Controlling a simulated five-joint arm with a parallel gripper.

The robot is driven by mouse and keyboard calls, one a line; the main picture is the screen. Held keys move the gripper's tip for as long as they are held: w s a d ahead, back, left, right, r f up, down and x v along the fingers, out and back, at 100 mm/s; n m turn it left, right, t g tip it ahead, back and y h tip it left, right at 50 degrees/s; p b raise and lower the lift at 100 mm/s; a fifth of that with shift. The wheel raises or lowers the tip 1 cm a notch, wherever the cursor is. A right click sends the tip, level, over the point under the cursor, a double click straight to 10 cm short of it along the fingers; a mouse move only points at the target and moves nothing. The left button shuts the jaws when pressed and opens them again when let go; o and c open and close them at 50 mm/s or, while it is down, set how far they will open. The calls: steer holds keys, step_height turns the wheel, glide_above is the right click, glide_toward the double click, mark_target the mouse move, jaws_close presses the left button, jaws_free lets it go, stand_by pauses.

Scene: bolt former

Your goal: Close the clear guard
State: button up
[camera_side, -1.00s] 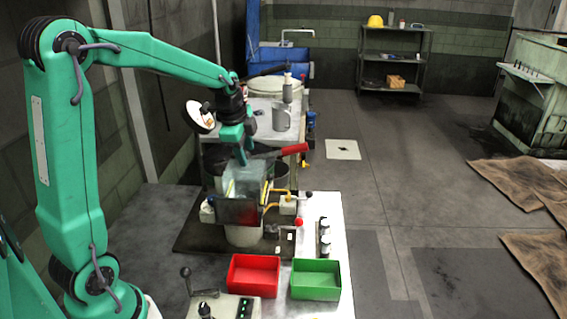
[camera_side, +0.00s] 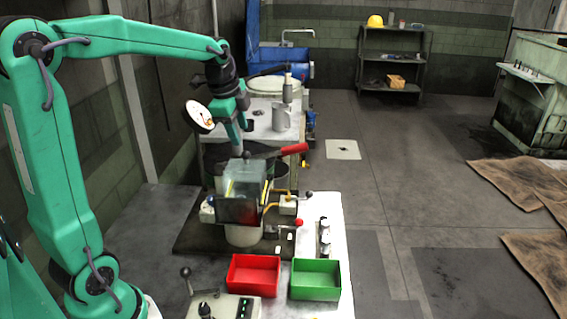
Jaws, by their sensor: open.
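The clear guard (camera_side: 248,173) is a see-through, greyish box-like cover on the bolt former, near the middle of the view. A small dark knob (camera_side: 247,155) shows at its top edge. Below it is a dark front panel (camera_side: 237,211) with a red glow at its right side. My gripper (camera_side: 239,152) points down just behind and left of the guard's top edge. Its jaws are open and hold nothing that I can see. I cannot tell whether the fingertips touch the guard. The guard's hinge and far side are hidden.
A red-handled lever (camera_side: 292,149) sticks out right, just behind the guard. A red bin (camera_side: 254,290) and a green bin (camera_side: 316,293) stand in front. A control box (camera_side: 225,306) with a joystick is at the front. A grey mug (camera_side: 279,117) stands behind.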

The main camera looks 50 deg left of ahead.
steer(key=shift+s+r, duration=0.1)
steer(key=shift+r, duration=0.15)
jaws_close()
steer(key=n, duration=0.1)
steer(key=w+n, duration=0.1)
steer(key=n, duration=0.3)
steer(key=shift+w+a+r, duration=0.1)
steer(key=shift+w+a, duration=0.2)
steer(key=shift+a, duration=0.1)
steer(key=n, duration=0.3)
steer(key=w+n, duration=0.1)
steer(key=shift+w+a+n, duration=0.1)
steer(key=shift+a+n, duration=0.2)
steer(key=shift+a, duration=0.05)
steer(key=n, duration=0.3)
steer(key=w+a+n, duration=0.1)
steer(key=n, duration=0.1)
steer(key=w+n, duration=0.1)
steer(key=n, duration=0.2)
steer(key=shift+w+a+r+n, duration=0.1)
steer(key=shift+a+r+n, duration=0.1)
steer(key=shift+n, duration=0.1)
